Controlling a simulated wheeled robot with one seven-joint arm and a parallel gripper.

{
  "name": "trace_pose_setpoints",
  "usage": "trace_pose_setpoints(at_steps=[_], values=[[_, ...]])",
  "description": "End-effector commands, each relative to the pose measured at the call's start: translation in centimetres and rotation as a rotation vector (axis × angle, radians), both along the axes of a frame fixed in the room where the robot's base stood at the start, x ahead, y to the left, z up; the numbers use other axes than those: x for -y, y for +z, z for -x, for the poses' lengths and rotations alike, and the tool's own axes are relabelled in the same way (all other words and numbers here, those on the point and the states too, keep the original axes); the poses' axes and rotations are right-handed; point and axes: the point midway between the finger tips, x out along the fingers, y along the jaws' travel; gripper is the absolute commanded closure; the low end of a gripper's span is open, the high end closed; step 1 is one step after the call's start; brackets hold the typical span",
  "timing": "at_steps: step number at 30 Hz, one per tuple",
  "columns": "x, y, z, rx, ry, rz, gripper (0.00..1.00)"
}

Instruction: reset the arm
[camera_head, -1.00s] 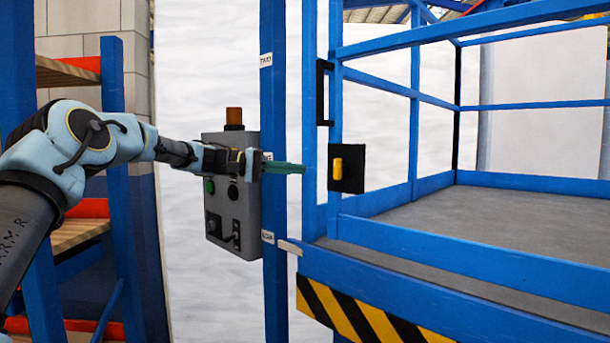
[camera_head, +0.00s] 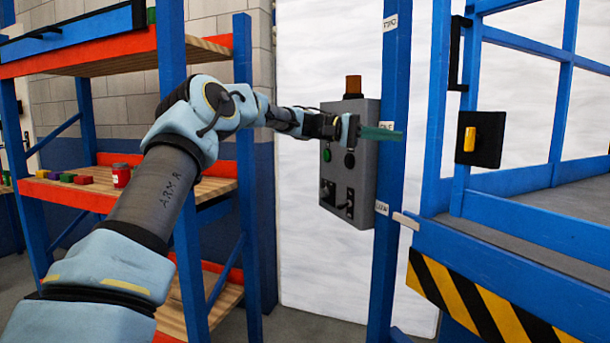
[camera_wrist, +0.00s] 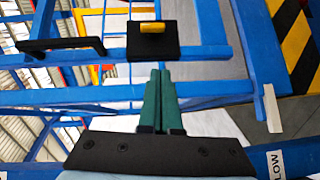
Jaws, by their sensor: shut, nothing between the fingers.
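My arm reaches out from the lower left in the head view. My gripper (camera_head: 392,134) has green fingers that lie together, shut and empty, in front of the upper part of the grey control box and the blue post. In the wrist view the shut green fingers (camera_wrist: 160,97) point up the picture towards a black plate with a yellow switch (camera_wrist: 152,28), with a gap between. The grey control box (camera_head: 335,190) has a green button, a dark knob and an orange lamp on top.
The blue lift platform (camera_head: 520,235) with railings and a black-yellow striped edge (camera_head: 470,305) stands at right. The black plate with the yellow switch (camera_head: 480,139) is on its rail. A blue-orange shelf (camera_head: 65,195) with small coloured blocks and a red can (camera_head: 121,175) stands at left.

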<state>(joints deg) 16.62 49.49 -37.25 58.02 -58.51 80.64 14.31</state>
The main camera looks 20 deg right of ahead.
Motion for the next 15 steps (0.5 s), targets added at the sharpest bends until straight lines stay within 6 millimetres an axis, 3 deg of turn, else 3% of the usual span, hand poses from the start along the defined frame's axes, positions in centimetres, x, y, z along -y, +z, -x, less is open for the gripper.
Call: trace_pose_setpoints(at_steps=[5,8,11,15], values=[[-0.3,-1.1,0.2,0.016,0.017,-0.052,1.0],[-1.5,-3.9,0.3,0.061,0.066,-0.181,1.0],[-4.6,-8.6,0.2,0.134,0.146,-0.375,1.0],[-12.2,-15.0,-0.4,0.255,0.281,-0.654,1.0]])
